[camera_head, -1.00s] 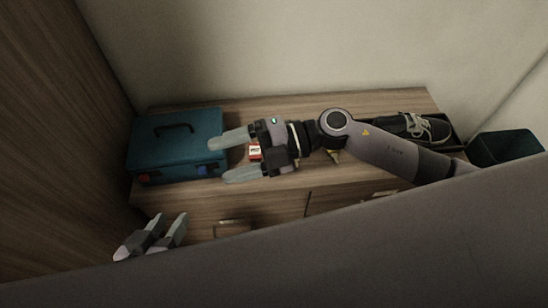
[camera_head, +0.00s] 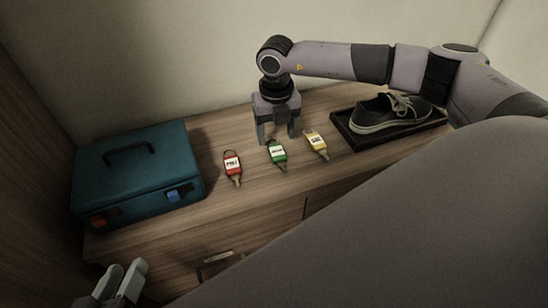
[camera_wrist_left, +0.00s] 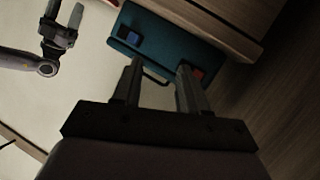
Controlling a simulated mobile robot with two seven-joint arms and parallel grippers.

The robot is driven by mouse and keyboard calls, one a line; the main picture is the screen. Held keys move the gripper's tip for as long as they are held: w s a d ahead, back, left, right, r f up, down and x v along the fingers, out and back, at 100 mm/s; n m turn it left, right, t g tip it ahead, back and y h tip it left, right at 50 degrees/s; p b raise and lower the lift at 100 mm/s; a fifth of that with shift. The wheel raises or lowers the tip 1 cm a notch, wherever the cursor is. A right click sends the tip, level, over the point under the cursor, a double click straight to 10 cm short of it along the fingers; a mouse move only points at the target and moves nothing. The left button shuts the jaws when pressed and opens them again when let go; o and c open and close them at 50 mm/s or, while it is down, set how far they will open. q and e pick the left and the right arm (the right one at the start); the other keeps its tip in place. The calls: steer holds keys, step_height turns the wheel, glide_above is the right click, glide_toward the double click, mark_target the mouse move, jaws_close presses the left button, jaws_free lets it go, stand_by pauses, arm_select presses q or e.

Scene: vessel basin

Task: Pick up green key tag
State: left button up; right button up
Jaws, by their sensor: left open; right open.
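The green key tag (camera_head: 277,153) lies on the wooden cabinet top, between the red key tag (camera_head: 232,165) and the yellow key tag (camera_head: 317,143). My right gripper (camera_head: 277,138) points down just above and behind the green tag. Its fingers are apart, and the tag's ring end is close to or between the fingertips; I cannot tell whether they touch. My left gripper (camera_head: 122,284) is low at the left, in front of the cabinet, open and empty. It also shows in the left wrist view (camera_wrist_left: 158,72), where the key tags are not visible.
A teal case (camera_head: 140,172) with a handle stands on the left of the cabinet top. A dark tray (camera_head: 350,133) holding a shoe (camera_head: 385,113) is at the right. A drawer handle (camera_head: 220,264) is on the cabinet front. The wood between case and tray is otherwise clear.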

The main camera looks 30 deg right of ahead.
mark_target(277, 151)
step_height(277, 151, down, 4)
steer(key=shift+s+d+f+b, duration=0.1)
steer(key=shift+s+b, duration=0.05)
steer(key=shift+b, duration=0.8)
steer(key=shift+f, duration=0.4)
arm_select(q)
steer(key=shift+s+a+f+m+t+y, duration=0.15)
steer(key=shift+a+m+t+y, duration=0.15)
steer(key=shift+a+t, duration=0.35)
steer(key=shift+a, duration=0.1)
arm_select(e)
steer(key=c, duration=1.1)
steer(key=shift+r, duration=0.1)
